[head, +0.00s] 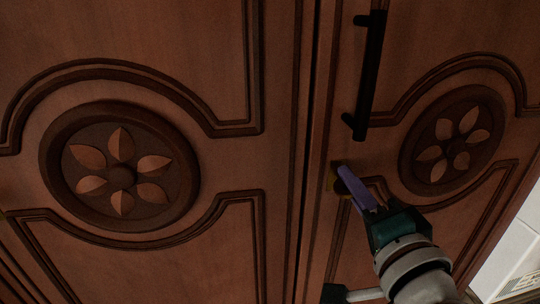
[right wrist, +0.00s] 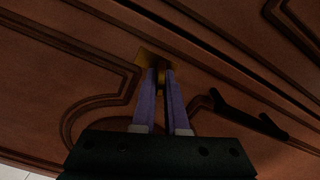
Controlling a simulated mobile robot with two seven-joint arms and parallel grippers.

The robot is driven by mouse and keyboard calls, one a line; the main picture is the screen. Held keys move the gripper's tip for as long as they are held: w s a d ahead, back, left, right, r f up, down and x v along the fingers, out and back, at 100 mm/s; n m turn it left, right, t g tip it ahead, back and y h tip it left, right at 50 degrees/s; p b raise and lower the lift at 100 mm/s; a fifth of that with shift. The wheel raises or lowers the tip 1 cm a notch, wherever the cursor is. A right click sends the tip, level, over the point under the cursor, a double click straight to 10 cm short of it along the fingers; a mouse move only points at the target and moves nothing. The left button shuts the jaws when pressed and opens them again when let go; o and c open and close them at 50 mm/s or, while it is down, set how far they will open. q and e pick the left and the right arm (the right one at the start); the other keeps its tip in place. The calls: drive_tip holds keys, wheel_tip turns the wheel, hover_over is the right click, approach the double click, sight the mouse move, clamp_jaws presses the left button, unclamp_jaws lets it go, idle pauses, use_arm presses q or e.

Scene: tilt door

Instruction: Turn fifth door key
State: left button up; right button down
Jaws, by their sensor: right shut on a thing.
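The wooden door (head: 338,262) with a carved flower panel fills the right part of the head view. A small brass lock plate (head: 331,178) sits on it near its left edge, below the black handle. In the right wrist view the brass plate (right wrist: 150,57) is just beyond the fingertips, and a bit of the brass key (right wrist: 161,80) shows between them. My right gripper (head: 345,173) has purple fingers and is shut on the key at the plate; its fingers also show in the right wrist view (right wrist: 161,74). The fingers hide most of the key. My left gripper is not in view.
A black bar handle (head: 368,75) stands out from the door above my right gripper; it shows right of the fingers in the right wrist view (right wrist: 245,118). Another carved door panel (head: 120,175) is on the left. A dark vertical gap separates the doors. Pale tiles (head: 510,255) show at lower right.

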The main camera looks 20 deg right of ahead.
drive_tip(key=m, duration=0.4)
drive_tip(key=shift+f+b, duration=0.15)
drive_tip(key=shift+b, duration=0.2)
idle(0.4)
drive_tip(key=c, duration=1)
unclamp_jaws()
drive_tip(key=shift+o, duration=0.2)
drive_tip(key=v, duration=1)
drive_tip(key=shift+w, duration=0.1)
